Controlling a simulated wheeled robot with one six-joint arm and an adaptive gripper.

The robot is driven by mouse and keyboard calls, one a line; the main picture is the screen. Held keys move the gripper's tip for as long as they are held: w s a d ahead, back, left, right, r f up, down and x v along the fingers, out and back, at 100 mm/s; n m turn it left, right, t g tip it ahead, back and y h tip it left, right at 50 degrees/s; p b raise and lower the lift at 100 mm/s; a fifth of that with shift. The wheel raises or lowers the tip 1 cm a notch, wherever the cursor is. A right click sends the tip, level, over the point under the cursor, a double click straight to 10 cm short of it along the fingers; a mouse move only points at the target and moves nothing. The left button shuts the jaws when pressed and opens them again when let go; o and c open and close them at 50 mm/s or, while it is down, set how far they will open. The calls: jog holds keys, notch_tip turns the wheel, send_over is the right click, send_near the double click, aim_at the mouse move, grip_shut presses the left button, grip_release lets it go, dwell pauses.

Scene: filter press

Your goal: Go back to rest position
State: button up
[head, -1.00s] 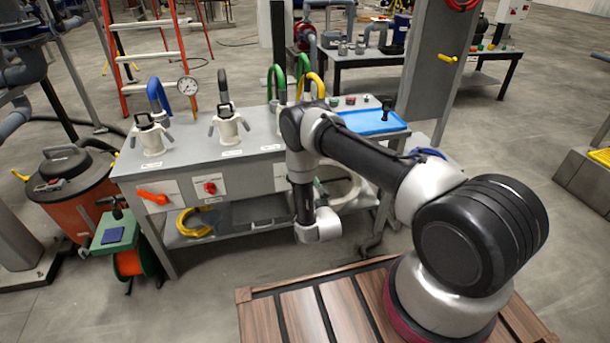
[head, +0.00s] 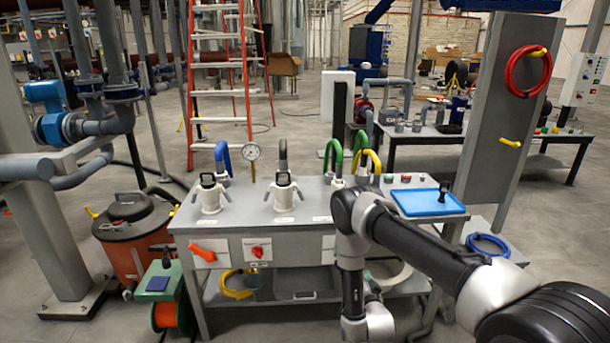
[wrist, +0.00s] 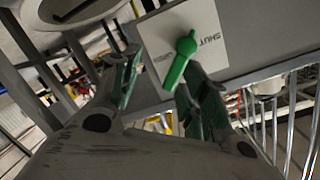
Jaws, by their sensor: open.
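My arm (head: 420,250) reaches from the lower right across the right front of the grey bench (head: 285,228) in the head view. Its wrist joint (head: 367,325) hangs low at the bottom edge. My gripper itself is out of that view. In the wrist view my gripper (wrist: 162,66) is open, with its green-padded fingers apart and nothing between them that I can see held. A green valve handle (wrist: 180,58) on a white plate marked OPEN and SHUT (wrist: 208,40) shows beyond the fingertips. I cannot tell whether a finger touches it.
An orange handle (head: 203,252) and a red knob (head: 257,252) are on the bench front. A blue tray (head: 427,202) lies on top. An orange-black drum (head: 133,240) and green reel (head: 160,285) stand left. Floor at lower left is clear.

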jog(key=s+f+n+g, duration=0.3)
jog(key=s+f+g, duration=0.55)
jog(key=f, duration=0.25)
jog(key=s+d+r+n+g, duration=0.1)
jog(key=s+r+n+g, duration=0.3)
jog(key=r, duration=0.8)
jog(key=s+d+r+g, duration=0.15)
jog(key=s+r, duration=0.45)
jog(key=r, duration=0.7)
jog(key=s+d+r+n+g, duration=0.15)
jog(key=s+r+g, duration=0.3)
jog(key=r, duration=0.75)
jog(key=s+d+r+t, duration=0.2)
jog(key=s+r, duration=0.3)
jog(key=r, duration=0.4)
jog(key=s+d+r+t, duration=0.2)
jog(key=s+r, duration=0.3)
jog(key=r, duration=0.4)
jog(key=s+d+r+t, duration=0.2)
jog(key=s+r, duration=0.3)
jog(key=r, duration=0.4)
jog(key=shift+s+d+r+t, duration=0.15)
jog(key=shift+s+d+t, duration=0.15)
jog(key=shift+d, duration=0.35)
